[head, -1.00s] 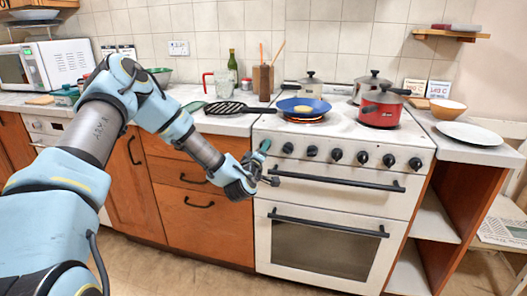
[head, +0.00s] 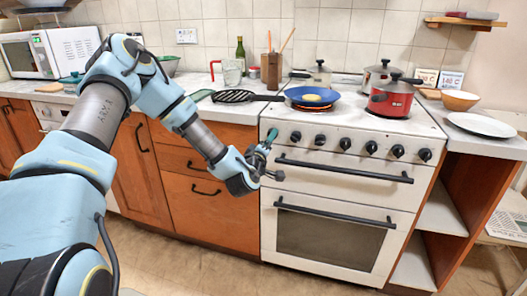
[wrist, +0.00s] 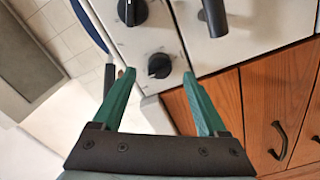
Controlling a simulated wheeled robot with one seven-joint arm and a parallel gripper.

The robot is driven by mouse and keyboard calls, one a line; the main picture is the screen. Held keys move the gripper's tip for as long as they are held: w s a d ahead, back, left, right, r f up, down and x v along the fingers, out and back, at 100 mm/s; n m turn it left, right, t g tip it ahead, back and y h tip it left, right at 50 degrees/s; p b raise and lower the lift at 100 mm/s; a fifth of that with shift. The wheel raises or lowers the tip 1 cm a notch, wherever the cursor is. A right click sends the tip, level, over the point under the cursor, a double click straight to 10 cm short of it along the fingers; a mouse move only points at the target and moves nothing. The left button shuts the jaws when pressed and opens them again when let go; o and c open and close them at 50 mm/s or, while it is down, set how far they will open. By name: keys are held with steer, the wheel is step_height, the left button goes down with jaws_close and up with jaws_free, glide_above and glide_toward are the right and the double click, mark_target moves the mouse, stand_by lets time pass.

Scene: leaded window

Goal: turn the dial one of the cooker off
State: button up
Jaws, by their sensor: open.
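The white cooker (head: 340,166) has a row of black dials along its upper front. In the wrist view, one dial (wrist: 159,66) lies between and just beyond my green fingertips, near the cooker's side edge; I see no contact. It seems to be the end dial at the left, hidden behind my fingers in the head view. A second dial (wrist: 132,12) is farther up the wrist view. My gripper (head: 274,155) is open and empty at the left end of the dial row; it also shows in the wrist view (wrist: 158,76). Dial numbers are not readable.
A blue pan (head: 312,97) sits on a glowing red burner, above the dials. A red pot (head: 390,100) stands to its right. The black oven handle (head: 345,169) sticks out below the dials.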

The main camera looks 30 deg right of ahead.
steer(key=b+v, duration=0.1)
steer(key=v, duration=0.6)
steer(key=shift+a, duration=0.2)
steer(key=shift+s, duration=0.15)
steer(key=a+r+m+g+y+p, duration=0.1)
steer(key=a+m+g+y+p, duration=0.45)
steer(key=a, duration=1.55)
steer(key=s+a+r+g+y, duration=0.3)
steer(key=s+a+r, duration=0.1)
steer(key=a, duration=0.4)
steer(key=s+a+r+g+y, duration=0.3)
steer(key=s+a+r, duration=0.1)
steer(key=s+a, duration=0.3)
steer(key=shift+s+a+r+n+p, duration=0.25)
steer(key=shift+s+a+n+p, duration=0.1)
steer(key=shift+a, duration=0.4)
